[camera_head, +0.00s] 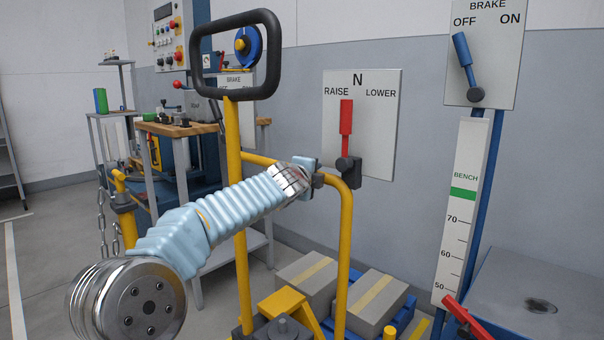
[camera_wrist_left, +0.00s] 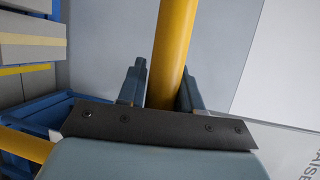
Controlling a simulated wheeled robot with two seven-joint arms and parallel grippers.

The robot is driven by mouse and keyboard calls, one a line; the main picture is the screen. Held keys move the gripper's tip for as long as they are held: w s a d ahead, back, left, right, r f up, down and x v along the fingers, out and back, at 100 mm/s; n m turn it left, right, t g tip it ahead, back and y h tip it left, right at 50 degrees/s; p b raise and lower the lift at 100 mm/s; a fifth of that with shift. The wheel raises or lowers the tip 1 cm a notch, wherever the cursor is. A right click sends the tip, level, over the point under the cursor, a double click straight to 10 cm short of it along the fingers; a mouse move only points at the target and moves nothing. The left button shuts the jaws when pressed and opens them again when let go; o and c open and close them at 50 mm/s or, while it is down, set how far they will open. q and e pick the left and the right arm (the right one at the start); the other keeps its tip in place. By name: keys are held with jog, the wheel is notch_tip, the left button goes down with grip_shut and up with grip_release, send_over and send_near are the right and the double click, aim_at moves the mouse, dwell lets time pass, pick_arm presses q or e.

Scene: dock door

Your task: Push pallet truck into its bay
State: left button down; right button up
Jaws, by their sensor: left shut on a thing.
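The pallet truck has a yellow tubular frame (camera_head: 344,255) with a black looped handle (camera_head: 272,70) at its top. Cardboard-like grey boxes (camera_head: 369,300) with yellow tape stand on a blue pallet (camera_head: 403,318) behind the frame. My left gripper (camera_head: 314,172) is at the upper bend of the frame's right side. In the left wrist view, a yellow tube of the frame (camera_wrist_left: 174,45) runs between the fingers of my left gripper (camera_wrist_left: 160,85), which is shut on it. My right gripper is out of view. I cannot make out the bay.
A wall panel with a red lever (camera_head: 346,118) stands behind the truck. A brake panel (camera_head: 486,50) and a height scale (camera_head: 462,210) stand at the right beside a grey bench top (camera_head: 545,300). A wooden-topped bench (camera_head: 180,128) is at left. The floor at far left looks clear, with a white line (camera_head: 14,280).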

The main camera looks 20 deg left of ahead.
pick_arm(q)
jog(key=w, duration=0.1)
jog(key=w+d, duration=0.1)
jog(key=w+p, duration=0.1)
jog(key=shift+w+d+r, duration=0.15)
jog(key=shift+d, duration=0.1)
jog(key=c, duration=1.1)
grip_release()
jog(key=shift+c, duration=0.2)
jog(key=o, duration=0.3)
jog(key=shift+w, duration=0.15)
